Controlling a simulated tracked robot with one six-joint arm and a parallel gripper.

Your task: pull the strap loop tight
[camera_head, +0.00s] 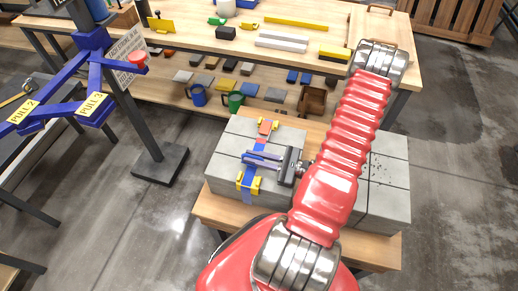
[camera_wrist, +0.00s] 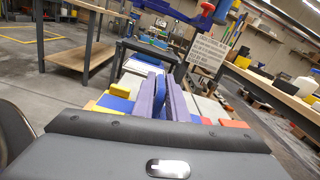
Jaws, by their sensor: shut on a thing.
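A blue strap (camera_head: 247,181) runs across the top of the grey concrete blocks (camera_head: 228,150) on the wooden table. Yellow corner pieces (camera_head: 255,185) sit by it at the near edge, and a red-orange piece (camera_head: 265,128) lies at its far end. My gripper (camera_head: 250,157) is low over the strap, reaching in from the right. In the wrist view its two purple-grey fingers (camera_wrist: 159,100) are close together, shut on the blue strap loop (camera_wrist: 160,78), which shows between and beyond them. The exact grip point is partly hidden.
A blue stand (camera_head: 92,72) with "PULL" labels rises at the left. Floor between stand and blocks is open.

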